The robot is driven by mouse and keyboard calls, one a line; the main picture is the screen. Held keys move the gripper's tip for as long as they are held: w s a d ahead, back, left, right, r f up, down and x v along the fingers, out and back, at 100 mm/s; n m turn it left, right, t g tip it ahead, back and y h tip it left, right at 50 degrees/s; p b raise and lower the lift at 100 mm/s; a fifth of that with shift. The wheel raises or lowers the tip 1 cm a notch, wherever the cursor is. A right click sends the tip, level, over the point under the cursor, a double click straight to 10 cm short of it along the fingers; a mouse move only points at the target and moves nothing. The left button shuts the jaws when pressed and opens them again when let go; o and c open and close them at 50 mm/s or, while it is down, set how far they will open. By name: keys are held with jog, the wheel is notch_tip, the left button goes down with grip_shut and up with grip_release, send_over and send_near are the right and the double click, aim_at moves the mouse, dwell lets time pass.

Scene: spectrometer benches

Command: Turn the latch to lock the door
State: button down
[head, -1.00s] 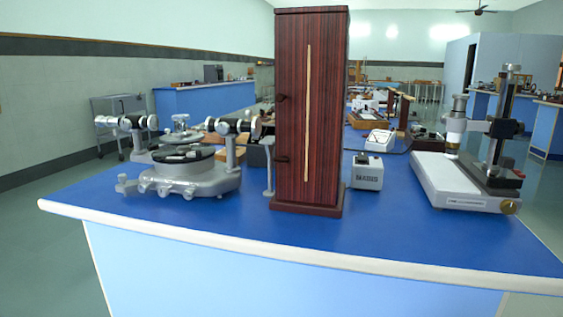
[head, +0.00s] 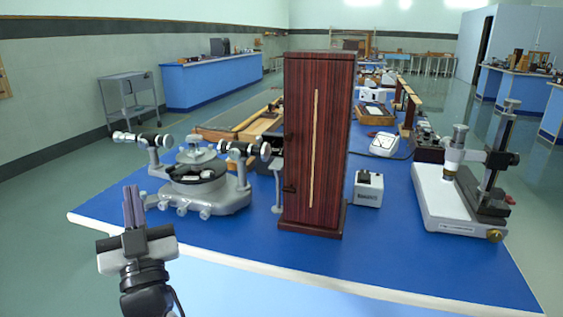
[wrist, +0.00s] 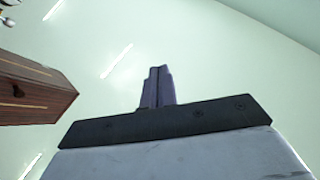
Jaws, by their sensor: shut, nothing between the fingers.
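A tall dark red-brown wooden cabinet (head: 335,140) stands upright on the blue bench, with a thin pale vertical strip (head: 315,150) down its front. A small dark fitting (head: 289,188) shows low near its left edge; I cannot tell whether it is the latch or a hinge. My gripper (head: 132,192) is shut and empty, fingers pointing up, left of the cabinet and in front of the bench's left end. In the wrist view the shut fingers (wrist: 157,74) point at the ceiling, and part of the cabinet (wrist: 32,92) shows at the left, apart from them.
A grey spectrometer (head: 195,180) with two telescope tubes stands on the bench between my gripper and the cabinet. A small white box (head: 368,188) is right of the cabinet, and a microscope-like instrument (head: 455,195) is further right. The bench's front strip (head: 410,265) is clear.

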jog(key=w+d+f+m+h+p, duration=0.2)
jog(key=d+h+p, duration=0.1)
jog(key=d+h, duration=0.2)
jog(key=w+d+f+m+g+h+p, duration=0.1)
jog(key=w+d+f+m+h+p, duration=0.1)
jog(key=d+h, duration=0.4)
jog(key=w+d+f+m+h+p, duration=0.2)
jog(key=w+d+m+h+p, duration=0.1)
jog(key=d, duration=0.9)
jog(key=m+h+p, duration=0.1)
jog(key=h+p, duration=0.1)
jog(key=h, duration=0.1)
jog(key=shift+g+p, duration=0.4)
notch_tip(320, 180, up, 4)
jog(key=p, duration=0.6)
send_over(289, 190)
jog(key=s, duration=0.2)
jog(key=shift+s, duration=0.15)
jog(key=f, duration=0.2)
jog(key=f+b, duration=0.1)
jog(key=shift+w+d, duration=0.1)
jog(key=shift+w, duration=0.15)
jog(key=shift+f, duration=0.8)
jog(key=shift+f+m+b, duration=0.15)
jog(key=shift+m+b, duration=0.25)
jog(key=shift+b, duration=0.3)
